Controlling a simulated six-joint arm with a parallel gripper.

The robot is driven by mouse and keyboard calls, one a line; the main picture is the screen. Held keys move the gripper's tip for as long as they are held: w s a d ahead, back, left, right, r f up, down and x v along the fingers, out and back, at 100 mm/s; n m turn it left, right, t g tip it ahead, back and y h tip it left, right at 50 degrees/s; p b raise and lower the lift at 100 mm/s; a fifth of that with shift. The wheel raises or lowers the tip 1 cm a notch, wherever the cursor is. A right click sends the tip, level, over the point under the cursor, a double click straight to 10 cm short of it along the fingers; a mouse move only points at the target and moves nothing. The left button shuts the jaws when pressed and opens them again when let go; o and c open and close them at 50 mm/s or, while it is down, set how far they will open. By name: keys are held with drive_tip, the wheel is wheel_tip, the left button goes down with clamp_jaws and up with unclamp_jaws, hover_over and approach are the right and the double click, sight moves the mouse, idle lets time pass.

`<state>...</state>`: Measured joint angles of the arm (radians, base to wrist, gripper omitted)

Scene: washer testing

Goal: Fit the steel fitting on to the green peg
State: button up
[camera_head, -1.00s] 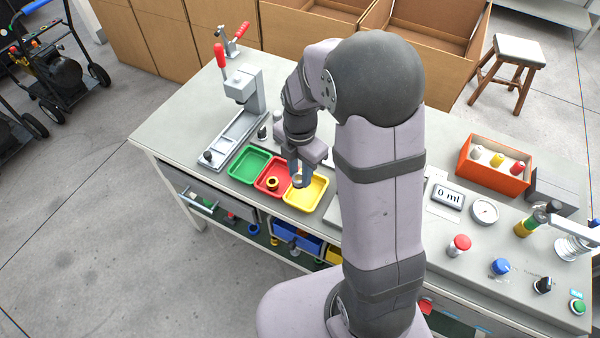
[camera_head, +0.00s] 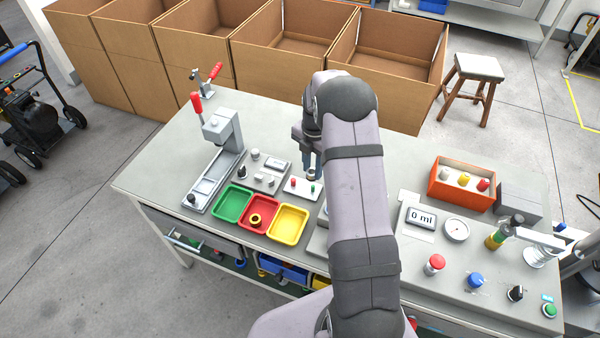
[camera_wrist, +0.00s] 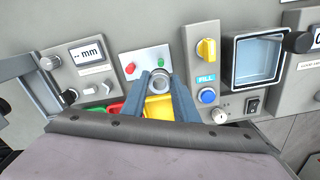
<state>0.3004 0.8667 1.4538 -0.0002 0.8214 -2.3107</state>
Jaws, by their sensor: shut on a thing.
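My gripper (camera_wrist: 157,92) is shut on the steel fitting (camera_wrist: 158,77), a grey ring-shaped piece between the fingertips in the wrist view. The green peg (camera_wrist: 160,62) stands on a small white plate beside a red peg (camera_wrist: 130,68). The fitting is close to the green peg in that view; I cannot tell whether they touch. In the head view my gripper (camera_head: 311,172) points down over the far part of the white plate, with the green peg (camera_head: 312,188) and red peg (camera_head: 293,182) just in front. The fitting is too small to make out there.
Green (camera_head: 232,205), red (camera_head: 257,212) and yellow (camera_head: 288,224) trays stand in front of the plate. A dark-and-yellow ring part sits in the red tray. A grey measuring block (camera_head: 264,172) is to the left, a lever press (camera_head: 222,130) beyond it.

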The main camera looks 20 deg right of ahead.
sight(314, 180)
drive_tip(key=shift+w+d+f, duration=0.1)
drive_tip(key=shift+w+d, duration=0.05)
drive_tip(key=shift+d, duration=0.35)
drive_tip(key=shift+f+b, duration=1.5)
drive_tip(key=shift+f, duration=0.7)
drive_tip(key=shift+f+b, duration=1.15)
drive_tip(key=shift+f, duration=0.55)
drive_tip(key=shift+r, duration=0.25)
drive_tip(key=shift+r+p, duration=1.7)
drive_tip(key=shift+r, duration=0.5)
drive_tip(key=shift+a, duration=0.1)
